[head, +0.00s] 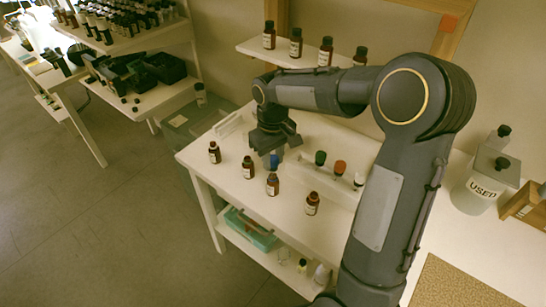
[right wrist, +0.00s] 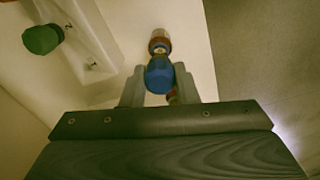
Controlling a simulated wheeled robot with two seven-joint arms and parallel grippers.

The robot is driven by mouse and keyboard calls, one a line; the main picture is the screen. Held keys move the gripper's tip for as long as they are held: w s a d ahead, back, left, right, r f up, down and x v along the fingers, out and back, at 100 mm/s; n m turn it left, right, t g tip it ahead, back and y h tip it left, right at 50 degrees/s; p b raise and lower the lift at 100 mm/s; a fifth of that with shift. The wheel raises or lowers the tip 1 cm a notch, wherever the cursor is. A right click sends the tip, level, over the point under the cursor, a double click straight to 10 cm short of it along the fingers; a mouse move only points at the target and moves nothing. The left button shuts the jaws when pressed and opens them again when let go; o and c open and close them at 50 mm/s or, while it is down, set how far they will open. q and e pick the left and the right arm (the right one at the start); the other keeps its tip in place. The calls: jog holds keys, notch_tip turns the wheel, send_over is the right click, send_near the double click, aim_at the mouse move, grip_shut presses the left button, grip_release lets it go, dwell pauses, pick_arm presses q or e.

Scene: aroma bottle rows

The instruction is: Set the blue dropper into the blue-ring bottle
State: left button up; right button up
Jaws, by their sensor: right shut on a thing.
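My right gripper (head: 275,150) is shut on the blue dropper (head: 274,161), whose blue bulb (right wrist: 160,76) sits between the fingers (right wrist: 160,88) in the right wrist view. In the head view the dropper is above the table, just behind and over a brown labelled bottle (head: 272,186). In the right wrist view a brown bottle (right wrist: 159,42) shows close beyond the bulb. Other brown bottles stand in the same row: one (head: 214,153), another (head: 248,168) and one at the front (head: 312,204). The dropper's tip is hidden. My left gripper is out of view.
A white rack (head: 332,183) holds a green dropper (head: 320,158), an orange-red one (head: 340,168) and a white one (head: 358,180), right of the gripper. A shelf (head: 262,52) with several brown bottles is behind. A used container (head: 482,186) stands at the right.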

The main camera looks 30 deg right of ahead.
jog(key=shift+f+b, duration=0.9)
jog(key=shift+f, duration=0.5)
jog(key=o, duration=0.7)
notch_tip(320, 180, up, 7)
jog(key=p, duration=0.6)
jog(key=shift+r, duration=0.1)
